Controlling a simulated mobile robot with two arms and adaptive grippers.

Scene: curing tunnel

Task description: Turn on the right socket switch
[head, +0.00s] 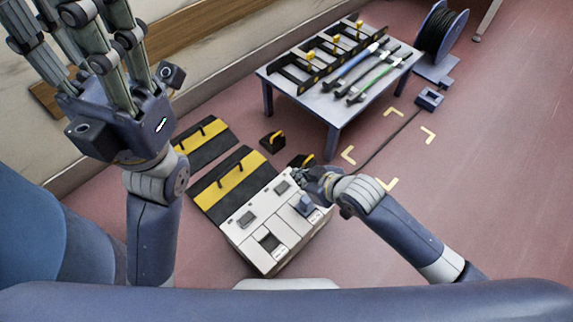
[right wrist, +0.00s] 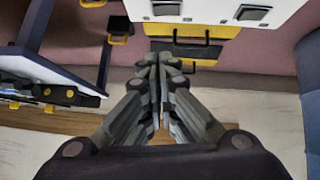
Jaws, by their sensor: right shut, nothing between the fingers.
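A white socket box (head: 262,212) stands low in front of me. The right switch (head: 281,187), a small grey rocker, is on its top face; it also shows at the top of the right wrist view (right wrist: 167,8). The left switch (head: 246,219) is a similar grey rocker. A blue-grey block (head: 305,205) sits at the right socket; the left socket (head: 270,242) is a dark recess. My right gripper (head: 299,174) is shut and empty beside the right switch; I cannot tell if it touches. Its closed fingers show in the right wrist view (right wrist: 160,65). My left gripper (head: 80,25) is raised with fingers spread.
Yellow-and-black boards (head: 233,177) with handles lie behind the box. A table (head: 337,105) with black racks and blue and green tools stands beyond. A cable reel (head: 440,32) is at the back right. Red floor (head: 480,150) is clear at right.

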